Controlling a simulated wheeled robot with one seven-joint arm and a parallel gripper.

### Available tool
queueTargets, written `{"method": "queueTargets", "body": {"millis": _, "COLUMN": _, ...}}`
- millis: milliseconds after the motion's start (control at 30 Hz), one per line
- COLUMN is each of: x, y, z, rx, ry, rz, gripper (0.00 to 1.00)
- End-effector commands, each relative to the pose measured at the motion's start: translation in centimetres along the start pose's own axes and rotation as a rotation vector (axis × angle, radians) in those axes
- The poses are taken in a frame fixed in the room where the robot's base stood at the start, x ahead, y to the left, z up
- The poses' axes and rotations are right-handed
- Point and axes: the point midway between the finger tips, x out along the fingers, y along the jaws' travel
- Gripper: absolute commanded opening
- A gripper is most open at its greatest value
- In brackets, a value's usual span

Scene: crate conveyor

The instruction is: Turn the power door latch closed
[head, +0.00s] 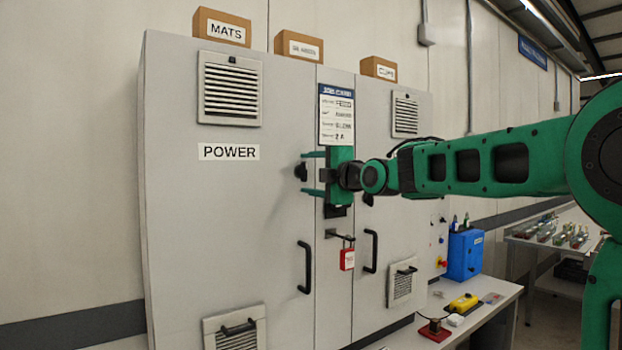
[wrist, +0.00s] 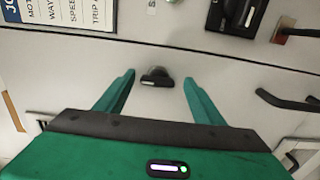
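The power door latch (head: 300,171) is a small black knob on the left cabinet door, right of and below the POWER label (head: 229,152). In the wrist view the latch (wrist: 156,78) shows as a dark stub with a rounded grey end. My gripper (head: 311,173) is open, one finger above and one below the latch in the head view. In the wrist view my gripper's fingertips (wrist: 158,75) lie on either side of the latch, with gaps to both. I see no contact. Whether the latch is fully between the fingers in depth, I cannot tell.
A red padlock (head: 347,259) hangs on a hasp below my gripper. Black door handles (head: 305,267) (head: 370,251) stick out lower down. A notice (head: 336,115) is on the strip above. Labelled boxes, including MATS (head: 222,26), stand on the cabinet top.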

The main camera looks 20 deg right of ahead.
Motion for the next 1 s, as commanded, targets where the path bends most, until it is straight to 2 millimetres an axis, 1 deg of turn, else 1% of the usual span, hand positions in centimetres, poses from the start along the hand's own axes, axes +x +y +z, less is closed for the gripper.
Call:
{"method": "queueTargets", "body": {"millis": 167, "x": 0.0, "y": 0.1, "z": -0.1, "rx": 0.000, "ry": 0.001, "rz": 0.002, "gripper": 0.62}}
{"method": "queueTargets", "body": {"millis": 267, "x": -0.5, "y": 0.2, "z": -0.1, "rx": 0.000, "ry": 0.001, "rz": 0.003, "gripper": 0.62}}
{"method": "queueTargets", "body": {"millis": 367, "x": -1.6, "y": 0.3, "z": 0.0, "rx": -0.001, "ry": 0.000, "rz": 0.004, "gripper": 0.62}}
{"method": "queueTargets", "body": {"millis": 700, "x": -7.6, "y": 0.1, "z": 0.1, "rx": 0.000, "ry": -0.001, "rz": 0.003, "gripper": 0.62}}
{"method": "queueTargets", "body": {"millis": 833, "x": -9.3, "y": 0.0, "z": 0.1, "rx": 0.000, "ry": 0.000, "rz": 0.002, "gripper": 0.62}}
{"method": "queueTargets", "body": {"millis": 1000, "x": -10.3, "y": -0.1, "z": 0.1, "rx": 0.000, "ry": 0.000, "rz": 0.000, "gripper": 0.62}}
